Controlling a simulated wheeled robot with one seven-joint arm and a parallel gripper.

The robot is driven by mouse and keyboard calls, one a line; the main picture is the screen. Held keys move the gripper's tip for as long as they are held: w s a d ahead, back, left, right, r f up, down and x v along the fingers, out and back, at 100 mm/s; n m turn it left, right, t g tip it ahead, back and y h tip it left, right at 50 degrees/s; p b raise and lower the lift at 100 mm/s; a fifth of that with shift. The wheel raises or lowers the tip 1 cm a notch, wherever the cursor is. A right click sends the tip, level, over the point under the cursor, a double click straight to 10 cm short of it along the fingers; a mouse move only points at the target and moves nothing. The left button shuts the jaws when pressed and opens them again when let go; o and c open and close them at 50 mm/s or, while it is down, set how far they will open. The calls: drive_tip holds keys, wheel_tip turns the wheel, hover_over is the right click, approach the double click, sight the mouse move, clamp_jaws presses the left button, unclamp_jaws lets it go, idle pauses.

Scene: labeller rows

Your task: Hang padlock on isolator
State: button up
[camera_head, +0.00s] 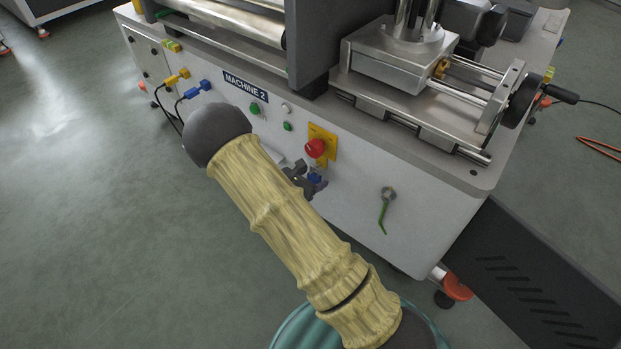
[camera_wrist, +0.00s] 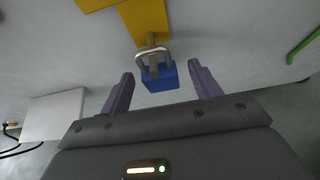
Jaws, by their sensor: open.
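The isolator, a red knob (camera_head: 315,148) on a yellow plate (camera_head: 326,134), is on the front panel of the machine. In the wrist view, its yellow plate (camera_wrist: 145,18) is at the top. The blue padlock (camera_wrist: 161,79) with a silver shackle sits just below the plate. The shackle meets a narrow tab under the plate and appears looped around it; I cannot tell if it is closed. In the head view the padlock (camera_head: 316,176) is small and partly hidden. My gripper (camera_wrist: 160,74) is open, its fingers apart on both sides of the padlock, with visible gaps.
A green-handled valve (camera_head: 386,208) sticks out right of the isolator, and also shows in the wrist view (camera_wrist: 305,47). Yellow and blue plugs (camera_head: 188,88) with cables are at the panel's left. A white box (camera_wrist: 53,115) juts out at left in the wrist view.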

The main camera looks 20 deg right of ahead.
drive_tip(key=p+v, duration=0.7)
drive_tip(key=v, duration=1)
drive_tip(key=shift+a, duration=0.2)
